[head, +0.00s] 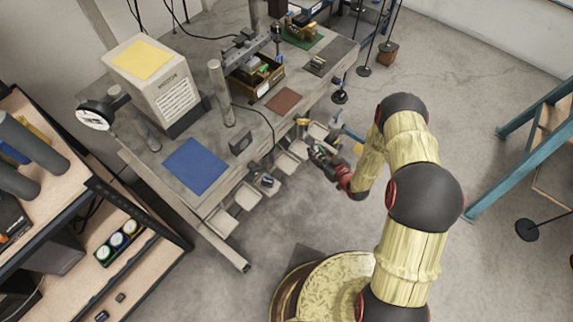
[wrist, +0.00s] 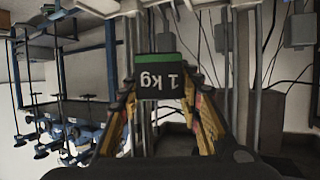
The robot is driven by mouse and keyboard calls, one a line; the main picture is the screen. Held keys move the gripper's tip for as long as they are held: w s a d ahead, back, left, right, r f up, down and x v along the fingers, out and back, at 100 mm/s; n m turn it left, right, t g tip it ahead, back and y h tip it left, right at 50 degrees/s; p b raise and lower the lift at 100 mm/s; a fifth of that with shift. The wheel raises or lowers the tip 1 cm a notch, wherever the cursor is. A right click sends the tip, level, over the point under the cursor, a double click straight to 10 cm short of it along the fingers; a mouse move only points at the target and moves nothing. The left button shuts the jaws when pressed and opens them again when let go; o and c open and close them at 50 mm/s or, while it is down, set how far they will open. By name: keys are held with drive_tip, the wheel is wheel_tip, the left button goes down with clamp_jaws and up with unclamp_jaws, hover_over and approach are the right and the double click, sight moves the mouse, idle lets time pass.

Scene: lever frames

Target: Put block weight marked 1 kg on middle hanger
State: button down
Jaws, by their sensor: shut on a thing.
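In the head view my gripper (head: 319,153) is beside the front edge of the workbench, over the floor; the block is too small to make out surely there. Thin dark rods with round bases, which look like hangers, show at the bench's far right end (head: 340,97) and beyond it (head: 364,71). I cannot tell which is the middle hanger.
The grey workbench (head: 165,165) carries a beige box, a blue mat (head: 195,166) and a wooden crate (head: 262,85). Several pale trays (head: 247,196) stick out along its front edge near my gripper. A teal frame (head: 500,175) stands at right. Open floor (head: 425,85) lies between.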

drive_tip(key=shift+a+f, duration=0.2)
drive_tip(key=shift+f, duration=0.05)
drive_tip(key=w+a+f+b, duration=0.3)
drive_tip(key=a+f+b, duration=0.1)
drive_tip(key=a, duration=0.4)
drive_tip(key=b, duration=0.2)
hover_over(286, 163)
drive_tip(key=f, duration=0.5)
drive_tip(key=shift+s+d, duration=0.1)
drive_tip(key=shift+d, duration=0.2)
drive_tip(key=shift+a+f, duration=0.2)
drive_tip(key=shift+f, duration=0.15)
drive_tip(key=shift+a+f+b, duration=0.1)
drive_tip(key=shift+f+b, duration=0.8)
drive_tip(key=shift+f, duration=0.7)
drive_tip(key=shift+f, duration=0.1)
drive_tip(key=c, duration=1.5)
unclamp_jaws()
drive_tip(key=shift+f, duration=0.15)
drive_tip(key=shift+c, duration=0.2)
